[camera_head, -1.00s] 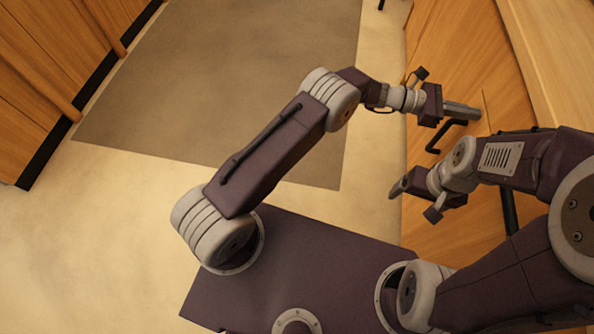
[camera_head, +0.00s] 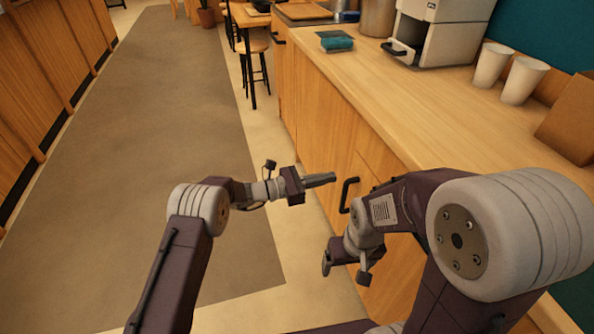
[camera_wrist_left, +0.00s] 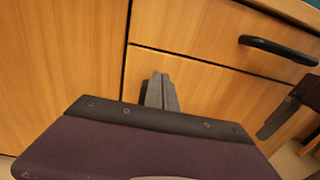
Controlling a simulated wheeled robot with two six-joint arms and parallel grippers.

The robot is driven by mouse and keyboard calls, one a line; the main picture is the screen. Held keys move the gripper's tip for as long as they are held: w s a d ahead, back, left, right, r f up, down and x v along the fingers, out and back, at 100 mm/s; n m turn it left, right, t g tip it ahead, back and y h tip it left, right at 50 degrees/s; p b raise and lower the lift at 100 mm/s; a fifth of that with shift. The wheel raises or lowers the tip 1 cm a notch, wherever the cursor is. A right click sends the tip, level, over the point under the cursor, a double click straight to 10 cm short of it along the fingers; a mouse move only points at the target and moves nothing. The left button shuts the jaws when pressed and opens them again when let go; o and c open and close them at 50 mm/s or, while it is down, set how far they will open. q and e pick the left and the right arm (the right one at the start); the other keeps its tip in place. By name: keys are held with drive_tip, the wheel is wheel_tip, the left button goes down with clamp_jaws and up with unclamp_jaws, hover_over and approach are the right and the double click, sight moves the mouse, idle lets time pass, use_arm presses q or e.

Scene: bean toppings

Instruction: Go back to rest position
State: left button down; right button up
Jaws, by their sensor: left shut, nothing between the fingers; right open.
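My left gripper (camera_head: 320,180) reaches in from the left in the head view and points right, in front of the wooden cabinet below the counter. Its fingers are shut with nothing between them. They also show together at the middle of the left wrist view (camera_wrist_left: 161,92), against a cabinet front. My right gripper (camera_head: 327,262) hangs low, left of the cabinet and below the left gripper; it is empty. In the left wrist view, a dark part of my other arm (camera_wrist_left: 278,118) shows at the right edge.
The wooden cabinet (camera_head: 330,125) has a black handle (camera_head: 348,195) close to my grippers. On the counter (camera_head: 400,115) stand a coffee machine (camera_head: 440,30), two white cups (camera_head: 508,75) and a teal box (camera_head: 335,41). A table and stools stand farther back. The floor left of my arms is clear.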

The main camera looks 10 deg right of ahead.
use_arm(q)
drive_tip(key=a, duration=0.4)
drive_tip(key=shift+s+a+p, duration=0.2)
drive_tip(key=shift+s+p, duration=0.1)
drive_tip(key=shift+p, duration=0.05)
drive_tip(key=shift+a, duration=0.1)
